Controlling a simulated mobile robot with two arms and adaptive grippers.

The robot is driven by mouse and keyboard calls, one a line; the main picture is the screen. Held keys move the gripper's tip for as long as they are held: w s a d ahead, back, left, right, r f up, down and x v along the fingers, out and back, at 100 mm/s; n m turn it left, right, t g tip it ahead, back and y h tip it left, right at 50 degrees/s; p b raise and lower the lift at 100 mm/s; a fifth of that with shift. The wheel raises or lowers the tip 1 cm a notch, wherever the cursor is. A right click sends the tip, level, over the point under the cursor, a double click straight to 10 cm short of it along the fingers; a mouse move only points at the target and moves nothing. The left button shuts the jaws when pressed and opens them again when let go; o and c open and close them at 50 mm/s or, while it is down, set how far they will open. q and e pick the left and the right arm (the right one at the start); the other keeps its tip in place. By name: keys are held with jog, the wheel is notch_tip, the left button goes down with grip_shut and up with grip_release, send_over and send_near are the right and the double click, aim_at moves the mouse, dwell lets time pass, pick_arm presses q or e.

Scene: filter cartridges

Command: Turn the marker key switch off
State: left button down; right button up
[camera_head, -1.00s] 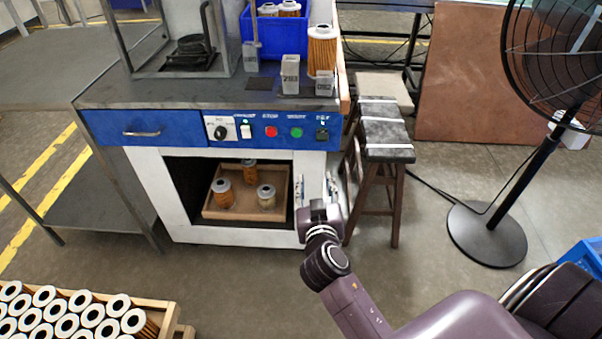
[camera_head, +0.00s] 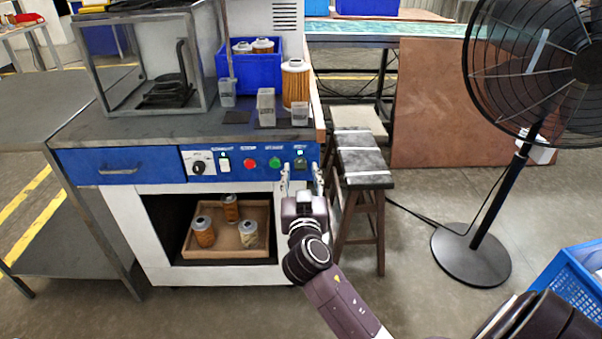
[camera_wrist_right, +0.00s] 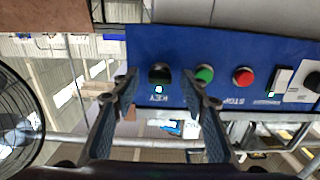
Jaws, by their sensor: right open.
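The black key switch (camera_head: 300,163) is at the right end of the blue control panel, with a small lit indicator above it. In the right wrist view the key switch (camera_wrist_right: 159,73) appears upside down, with its label and a green light (camera_wrist_right: 158,89) below it. My right gripper (camera_head: 302,175) is open in front of the panel's right end. In the wrist view its two fingers (camera_wrist_right: 160,88) lie on either side of the key switch; whether they touch anything cannot be told. My left gripper is not in view.
Beside the key switch are a green button (camera_head: 274,162), a red button (camera_head: 249,163), a white rocker switch (camera_head: 224,164) and a dial (camera_head: 198,167). A wooden stool (camera_head: 362,165) stands close to the right. A tray (camera_head: 259,213) with filters sits in the opening below.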

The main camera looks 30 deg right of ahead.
jog(key=shift+c, duration=0.7)
grip_shut()
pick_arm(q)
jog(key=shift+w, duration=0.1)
pick_arm(e)
jog(key=n+p, duration=0.3)
jog(key=n, duration=0.5)
jog(key=shift+r+n+p, duration=0.15)
jog(key=shift+n+p, duration=0.15)
jog(key=shift+p, duration=0.05)
jog(key=n+p, duration=0.3)
jog(key=n, duration=0.5)
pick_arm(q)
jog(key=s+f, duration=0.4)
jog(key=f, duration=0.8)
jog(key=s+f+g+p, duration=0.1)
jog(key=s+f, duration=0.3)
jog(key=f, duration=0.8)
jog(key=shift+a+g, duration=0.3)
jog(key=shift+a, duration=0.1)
pick_arm(e)
jog(key=shift+n, duration=0.7)
jog(key=shift+o, duration=0.7)
grip_release()
